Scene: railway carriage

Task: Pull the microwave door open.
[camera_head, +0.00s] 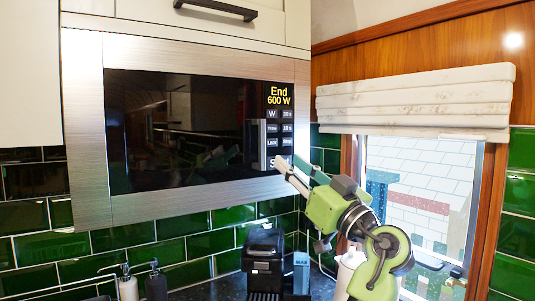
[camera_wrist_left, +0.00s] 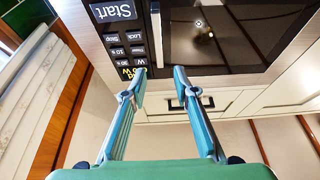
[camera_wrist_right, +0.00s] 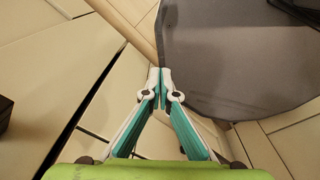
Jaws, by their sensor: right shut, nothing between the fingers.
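The microwave (camera_head: 190,130) is built into the wall unit, with a steel frame and a dark glass door that looks shut. Its upright handle (camera_head: 262,145) is at the door's right side, by the control panel (camera_head: 280,115) reading "End 600 W". My left gripper (camera_head: 279,164) is at the handle's lower end. In the left wrist view its fingers (camera_wrist_left: 160,75) are apart, and the handle (camera_wrist_left: 156,35) appears between and beyond the tips; contact cannot be told. My right gripper (camera_wrist_right: 160,72) is shut and empty, seen only in the right wrist view, away from the microwave.
A cupboard with a dark handle (camera_head: 215,9) is above the microwave. A black coffee machine (camera_head: 264,262) and soap bottles (camera_head: 127,284) stand below. A window with a blind (camera_head: 415,100) is at the right. A dark grey panel (camera_wrist_right: 235,60) is near my right gripper.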

